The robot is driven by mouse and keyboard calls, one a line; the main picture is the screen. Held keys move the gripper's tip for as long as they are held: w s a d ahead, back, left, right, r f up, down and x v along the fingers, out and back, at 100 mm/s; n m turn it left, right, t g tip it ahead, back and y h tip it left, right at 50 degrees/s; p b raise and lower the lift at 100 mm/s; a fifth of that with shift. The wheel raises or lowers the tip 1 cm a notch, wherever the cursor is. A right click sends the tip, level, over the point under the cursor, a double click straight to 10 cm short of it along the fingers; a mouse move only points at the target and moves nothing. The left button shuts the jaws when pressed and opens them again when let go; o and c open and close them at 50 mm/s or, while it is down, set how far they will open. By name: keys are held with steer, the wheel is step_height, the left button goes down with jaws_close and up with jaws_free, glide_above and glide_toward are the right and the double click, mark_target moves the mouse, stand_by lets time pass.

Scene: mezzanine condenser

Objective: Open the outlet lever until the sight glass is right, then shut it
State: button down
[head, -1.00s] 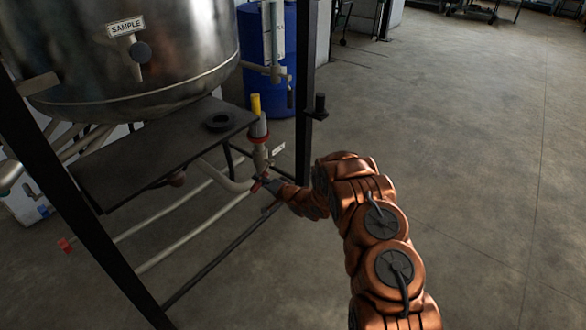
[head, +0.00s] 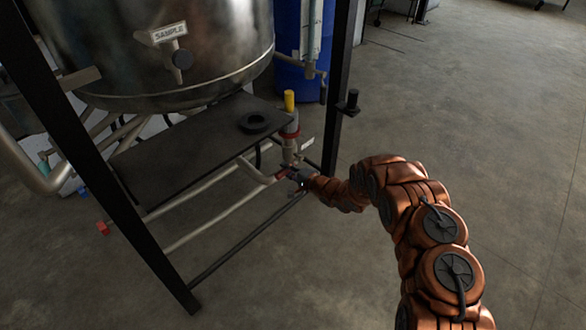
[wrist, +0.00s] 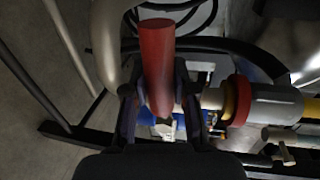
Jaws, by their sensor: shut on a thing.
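The red outlet lever (wrist: 157,62) stands between the fingers of my gripper (wrist: 160,112) in the wrist view. My gripper is shut on it. In the head view my gripper (head: 296,177) is at the pipework below the dark shelf's right end, and hides most of the lever there. A grey cylinder (wrist: 275,104) with a red ring joins the same pipe; it also shows in the head view (head: 290,126). A pale upright tube (head: 312,28) beside the blue drum may be the sight glass. Its level is too small to read.
Black frame posts (head: 342,90) stand close to my arm. A blue drum (head: 290,80) stands behind. The floor to the right is clear.

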steer(key=shift+r, duration=0.2)
steer(key=c, duration=0.9)
jaws_free()
steer(key=shift+f, duration=0.1)
steer(key=v, duration=1.2)
steer(key=shift+a, duration=0.1)
